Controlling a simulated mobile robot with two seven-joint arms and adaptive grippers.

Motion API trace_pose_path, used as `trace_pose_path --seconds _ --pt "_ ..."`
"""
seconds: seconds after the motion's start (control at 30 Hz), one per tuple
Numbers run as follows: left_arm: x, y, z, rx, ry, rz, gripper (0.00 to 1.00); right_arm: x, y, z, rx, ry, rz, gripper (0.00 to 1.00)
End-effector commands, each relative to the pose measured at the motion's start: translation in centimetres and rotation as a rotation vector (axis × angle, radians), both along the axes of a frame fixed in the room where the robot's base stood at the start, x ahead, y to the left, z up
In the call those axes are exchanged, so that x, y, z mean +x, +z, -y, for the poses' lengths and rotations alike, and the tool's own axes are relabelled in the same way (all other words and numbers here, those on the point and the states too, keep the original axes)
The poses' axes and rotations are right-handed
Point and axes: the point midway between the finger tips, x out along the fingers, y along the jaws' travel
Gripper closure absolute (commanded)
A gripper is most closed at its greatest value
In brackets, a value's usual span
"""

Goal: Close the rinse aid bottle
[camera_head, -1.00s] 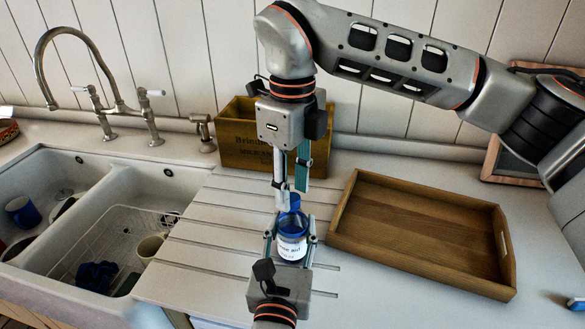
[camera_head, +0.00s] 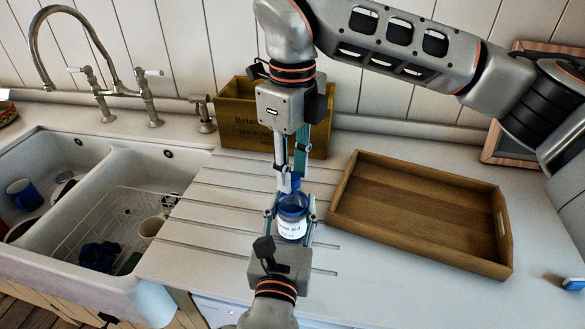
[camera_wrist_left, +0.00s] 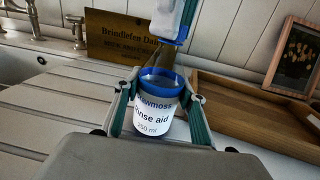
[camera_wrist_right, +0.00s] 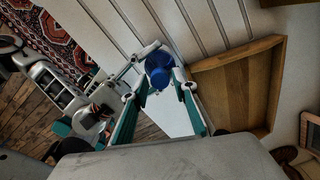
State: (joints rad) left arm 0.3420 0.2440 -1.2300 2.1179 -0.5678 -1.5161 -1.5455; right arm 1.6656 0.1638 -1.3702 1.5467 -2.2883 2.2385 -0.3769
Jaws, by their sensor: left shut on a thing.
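The rinse aid bottle (camera_head: 291,229) stands upright in front of the wooden crate, with a white label and a blue upper part. In the left wrist view the label (camera_wrist_left: 152,119) faces me. My left gripper (camera_head: 290,216) is shut on the bottle's sides. A small blue cap (camera_head: 289,184) shows just above the bottle and also in the right wrist view (camera_wrist_right: 158,70). My right gripper (camera_head: 291,180) comes down from above, its fingers apart on either side of the cap. I cannot tell whether the fingers touch the cap, or whether the cap is seated on the bottle.
A wooden tray (camera_head: 337,208) lies to the right. A wooden crate (camera_head: 233,135) stands behind the grippers. A white double sink (camera_head: 104,165) with a tap is at the left. The grooved worktop (camera_head: 215,225) left of the bottle is clear.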

Motion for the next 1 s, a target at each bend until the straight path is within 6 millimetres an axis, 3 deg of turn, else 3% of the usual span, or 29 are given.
trace_pose_path --seconds 0.47,1.0 --pt "0.0 0.0 0.0 0.0 0.0 0.0 1.0 0.0 0.7 0.0 0.0 0.0 0.001 0.61" --pt "0.0 0.0 0.0 0.0 0.0 0.0 1.0 0.0 10.4 0.0 0.0 -0.001 0.004 0.61"
